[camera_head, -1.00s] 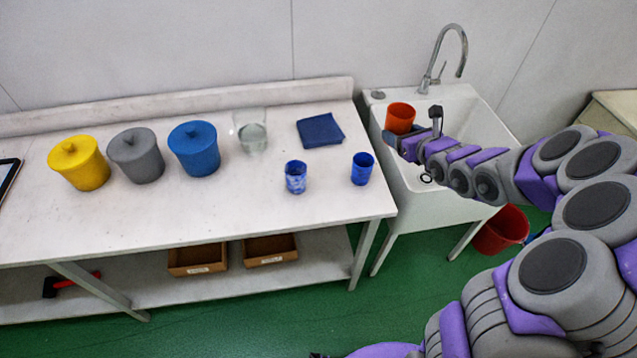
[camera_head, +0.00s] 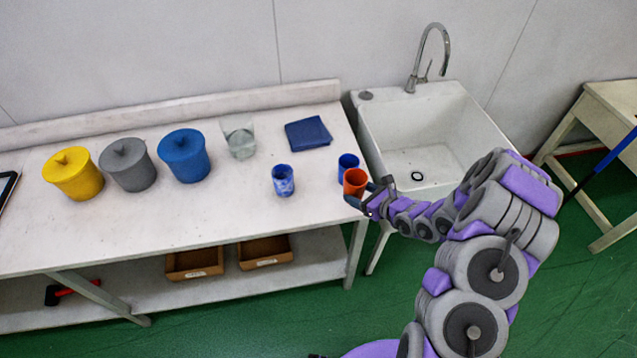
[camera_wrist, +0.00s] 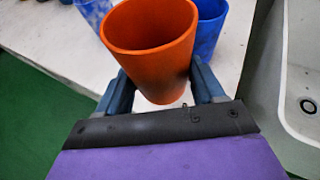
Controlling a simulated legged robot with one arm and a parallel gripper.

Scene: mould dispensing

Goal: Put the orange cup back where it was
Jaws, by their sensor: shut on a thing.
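The orange cup (camera_head: 355,181) is upright in my gripper (camera_head: 367,198) at the front right corner of the white table (camera_head: 230,222). In the wrist view the orange cup (camera_wrist: 152,50) stands between the two blue-grey fingers of my gripper (camera_wrist: 160,88), which is shut on it. The cup looks empty inside. I cannot tell whether its base touches the table or is above it. A plain blue cup (camera_head: 347,166) stands just behind it, partly hidden. A blue patterned cup (camera_head: 283,181) stands to its left.
Yellow (camera_head: 74,176), grey (camera_head: 128,166) and blue (camera_head: 184,157) lidded pots stand at left. The white sink (camera_head: 440,120) is to the right. The table's front middle is clear.

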